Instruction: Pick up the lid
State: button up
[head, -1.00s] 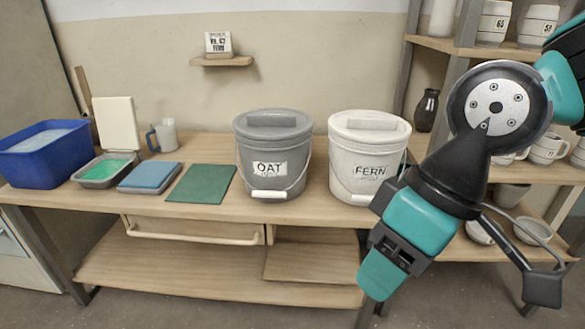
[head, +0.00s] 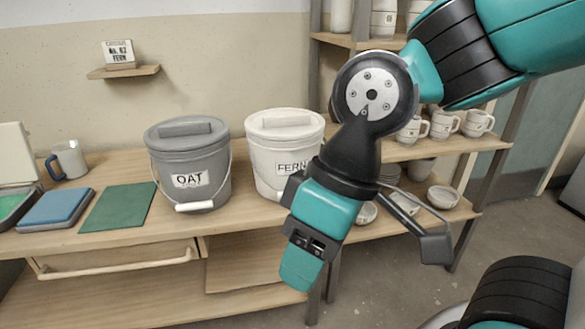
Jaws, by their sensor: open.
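Two lidded buckets stand side by side on the wooden bench. The grey one labelled OAT (head: 190,165) wears a grey lid (head: 186,132) with a raised bar grip. The white one labelled FERN (head: 265,165) wears a white lid (head: 284,125) with a similar grip. Both lids sit on their buckets. My gripper (head: 305,252) hangs in front of and to the right of the FERN bucket, hiding part of its lower right side. It is open, apart from both lids, and nothing shows held in it.
A wall shelf (head: 123,72) holds a card reading FERN. A green mat (head: 118,206), a blue block on a tray (head: 55,207) and a mug (head: 68,160) are left of the buckets. A shelf rack with mugs (head: 445,125) and bowls (head: 443,197) stands at the right.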

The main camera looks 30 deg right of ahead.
aim_at(278, 123)
jog(key=u, duration=0.95)
jog(key=i, duration=1.3)
jog(key=z, duration=1)
